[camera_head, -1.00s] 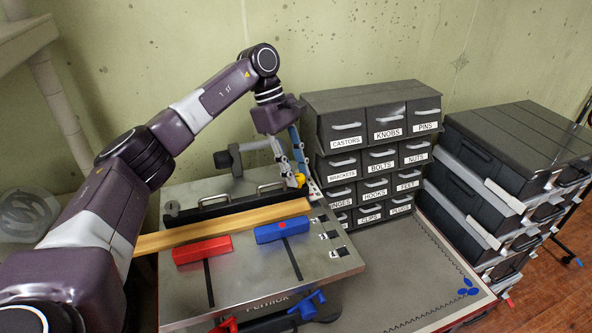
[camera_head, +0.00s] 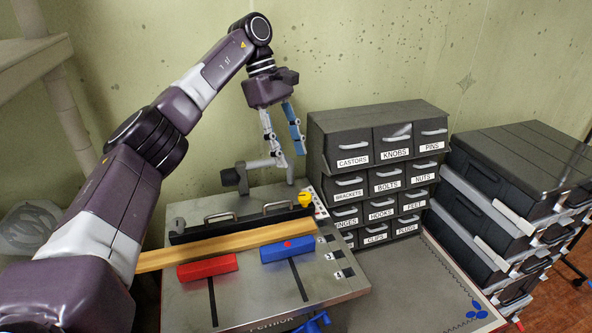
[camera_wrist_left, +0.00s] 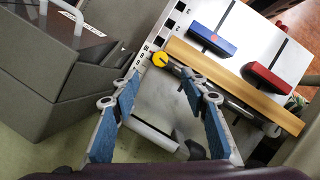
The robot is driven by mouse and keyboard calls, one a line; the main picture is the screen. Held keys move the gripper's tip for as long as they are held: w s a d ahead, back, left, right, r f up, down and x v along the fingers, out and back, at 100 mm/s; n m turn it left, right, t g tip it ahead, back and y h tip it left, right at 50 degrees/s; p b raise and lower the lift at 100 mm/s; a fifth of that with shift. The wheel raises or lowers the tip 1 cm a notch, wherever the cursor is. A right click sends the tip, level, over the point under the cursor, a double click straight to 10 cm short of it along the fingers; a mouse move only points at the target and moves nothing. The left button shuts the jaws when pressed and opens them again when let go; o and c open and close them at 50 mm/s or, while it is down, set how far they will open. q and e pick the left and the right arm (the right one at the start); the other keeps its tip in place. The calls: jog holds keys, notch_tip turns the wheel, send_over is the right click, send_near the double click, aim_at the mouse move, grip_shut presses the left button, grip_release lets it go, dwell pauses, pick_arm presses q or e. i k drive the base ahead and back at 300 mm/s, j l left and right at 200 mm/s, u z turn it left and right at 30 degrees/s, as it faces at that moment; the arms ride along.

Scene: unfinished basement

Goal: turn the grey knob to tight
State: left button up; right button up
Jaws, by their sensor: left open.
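The bench machine (camera_head: 232,300) has a flat metal top. A small grey knob-like part (camera_head: 179,224) stands at the left end of its black fence; a dark grey round part (camera_head: 231,178) sits on a grey pipe behind it. I cannot tell which one is the task's knob, nor its setting. A yellow knob (camera_head: 305,199) stands at the fence's right end, beside a marked strip. My left gripper (camera_head: 288,156) is open and empty, above the rear right of the machine, apart from it. In the left wrist view the yellow knob (camera_wrist_left: 160,59) shows between the open fingertips. My right gripper is out of view.
A wooden strip (camera_head: 215,245) lies along the fence, with a red block (camera_head: 207,267) and a blue block (camera_head: 287,250) in front. A labelled drawer cabinet (camera_head: 380,165) stands close on the right. Stacked grey bins (camera_head: 510,200) stand farther right. The bench mat (camera_head: 430,290) has free room.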

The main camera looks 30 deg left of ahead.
aim_at(178, 224)
jog(key=k+l, duration=1.1)
jog(key=k, duration=0.2)
